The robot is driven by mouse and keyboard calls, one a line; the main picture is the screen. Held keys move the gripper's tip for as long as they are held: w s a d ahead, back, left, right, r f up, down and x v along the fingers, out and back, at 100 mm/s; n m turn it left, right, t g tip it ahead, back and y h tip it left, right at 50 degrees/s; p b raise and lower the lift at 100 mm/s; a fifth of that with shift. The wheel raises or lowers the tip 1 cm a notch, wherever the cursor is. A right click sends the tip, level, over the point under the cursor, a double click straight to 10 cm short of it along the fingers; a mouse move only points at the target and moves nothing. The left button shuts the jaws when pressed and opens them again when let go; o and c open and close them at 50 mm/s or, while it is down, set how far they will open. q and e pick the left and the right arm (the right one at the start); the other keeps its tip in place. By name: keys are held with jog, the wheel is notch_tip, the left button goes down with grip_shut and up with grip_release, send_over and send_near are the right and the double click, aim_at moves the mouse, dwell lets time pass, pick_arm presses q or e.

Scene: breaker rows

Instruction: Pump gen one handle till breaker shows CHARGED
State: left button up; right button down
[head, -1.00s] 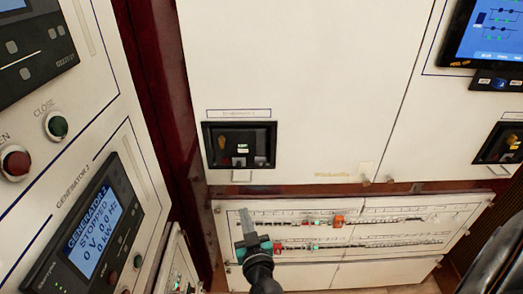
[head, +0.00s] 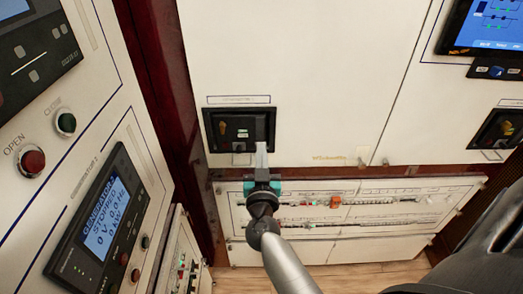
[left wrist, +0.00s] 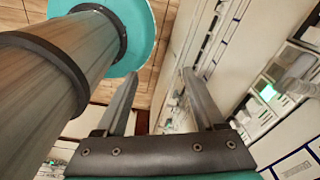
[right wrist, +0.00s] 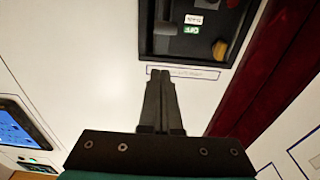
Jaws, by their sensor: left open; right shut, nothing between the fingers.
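The breaker (head: 240,130) under a blurred name plate is a dark recessed unit in the white panel. It holds a brown-orange piece (head: 223,128) and small lit labels; in the right wrist view a green label (right wrist: 192,29) seems to read OFF. I cannot clearly pick out the pump handle. My right gripper (head: 262,147) is shut and empty, its tips at the breaker's lower right edge in the head view. In the right wrist view its tips (right wrist: 159,72) overlap a small plate (right wrist: 197,73) beside the breaker; contact is unclear. My left gripper (left wrist: 158,72) is open and empty.
A second breaker (head: 497,129) sits at the far right, below a blue screen (head: 497,24). A lower panel (head: 320,248) has rows of small switches.

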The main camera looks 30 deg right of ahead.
jog(key=b+x, duration=0.1)
jog(key=x, duration=0.7)
jog(key=shift+w+d+f, duration=0.1)
jog(key=shift+w+d, duration=0.15)
jog(key=shift+w, duration=0.1)
jog(key=shift+s+a+f+b, duration=0.3)
jog(key=shift+s+f, duration=0.1)
jog(key=shift+f, duration=0.2)
jog(key=shift+s+a+f+b, duration=0.15)
jog(key=shift+s+f+b, duration=0.2)
jog(key=shift+f, duration=0.25)
jog(key=shift+s+a+f, duration=0.2)
jog(key=shift+s+f, duration=0.1)
jog(key=shift+f, duration=0.05)
jog(key=shift+f, duration=0.1)
jog(key=t+h+b, duration=0.4)
jog(key=t+b, duration=0.3)
jog(key=b, duration=1.5)
send_near(261, 118)
jog(key=shift+r+v, duration=0.2)
jog(key=shift+v, duration=1.75)
jog(key=shift+s+a, duration=0.1)
jog(key=shift+a, duration=0.1)
